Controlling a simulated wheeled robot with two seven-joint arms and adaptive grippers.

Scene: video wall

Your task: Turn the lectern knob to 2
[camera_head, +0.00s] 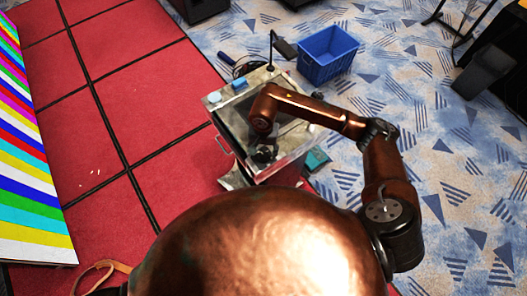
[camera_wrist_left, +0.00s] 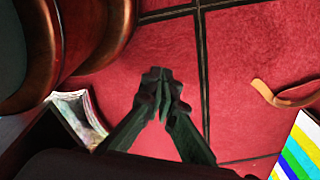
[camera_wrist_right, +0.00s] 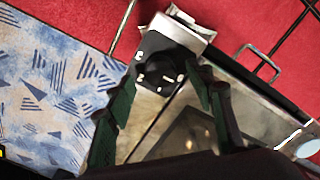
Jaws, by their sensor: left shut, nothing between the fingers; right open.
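The lectern (camera_head: 215,100) stands on the red floor near the carpet edge in the head view, its top partly covered by my right arm. My right gripper (camera_head: 264,152) is over the near part of its top. In the right wrist view the black knob (camera_wrist_right: 158,74) with pale marks sits at the lectern's edge. My right gripper's fingers are open, one on each side of the knob; I cannot tell whether they touch it. My left gripper (camera_wrist_left: 165,92) is shut and empty above the red floor.
A blue crate (camera_head: 326,55) stands on the patterned carpet behind the lectern. A thin dark microphone stem (camera_head: 271,48) rises at the lectern's back. A striped video panel (camera_head: 30,160) is at the left. A tan strap (camera_wrist_left: 285,97) lies on the red floor.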

